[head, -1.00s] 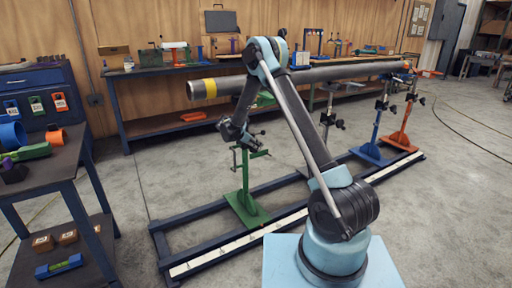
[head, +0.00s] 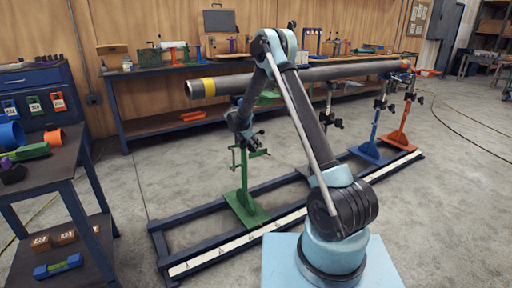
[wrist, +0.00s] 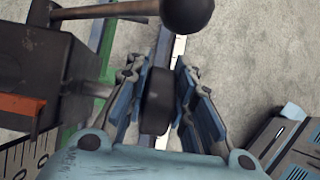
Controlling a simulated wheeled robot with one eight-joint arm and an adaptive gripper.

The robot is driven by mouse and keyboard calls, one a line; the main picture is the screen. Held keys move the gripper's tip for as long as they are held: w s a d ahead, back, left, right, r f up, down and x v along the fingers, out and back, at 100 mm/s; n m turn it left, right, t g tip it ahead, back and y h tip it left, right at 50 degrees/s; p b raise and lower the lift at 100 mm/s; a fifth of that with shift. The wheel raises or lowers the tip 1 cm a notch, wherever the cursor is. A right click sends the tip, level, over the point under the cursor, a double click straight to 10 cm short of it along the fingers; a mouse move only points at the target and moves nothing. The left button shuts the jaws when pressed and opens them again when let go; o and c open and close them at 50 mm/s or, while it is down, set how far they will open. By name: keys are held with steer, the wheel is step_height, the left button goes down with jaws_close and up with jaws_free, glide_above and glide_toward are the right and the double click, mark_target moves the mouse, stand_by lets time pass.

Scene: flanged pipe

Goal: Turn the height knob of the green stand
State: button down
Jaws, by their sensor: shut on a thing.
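The green stand (head: 244,188) stands on the near-left part of the blue floor frame in the head view. Its top lies under the left end of the long grey pipe (head: 320,73), which has a yellow band. In the wrist view a dark round knob (wrist: 158,101), seen edge-on, sits between the two fingers of my gripper (wrist: 157,90), which are closed on its two sides. A shaft runs left from the knob to a dark block. In the head view my gripper is beside the stand's upper part, and its fingers are too small to make out.
A dark ball-ended handle (wrist: 187,12) sticks out just beyond the knob in the wrist view. The dark block (wrist: 40,60) with an orange strip is close on the left. Blue (head: 372,140) and orange (head: 402,125) stands bear the pipe farther right. A tool cart (head: 45,170) stands at left.

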steer(key=c, duration=1.4)
jaws_free()
steer(key=shift+w, duration=0.2)
steer(key=shift+o, duration=0.2)
steer(key=shift+s, duration=0.15)
steer(key=shift+v, duration=3.6)
steer(key=shift+a, duration=0.1)
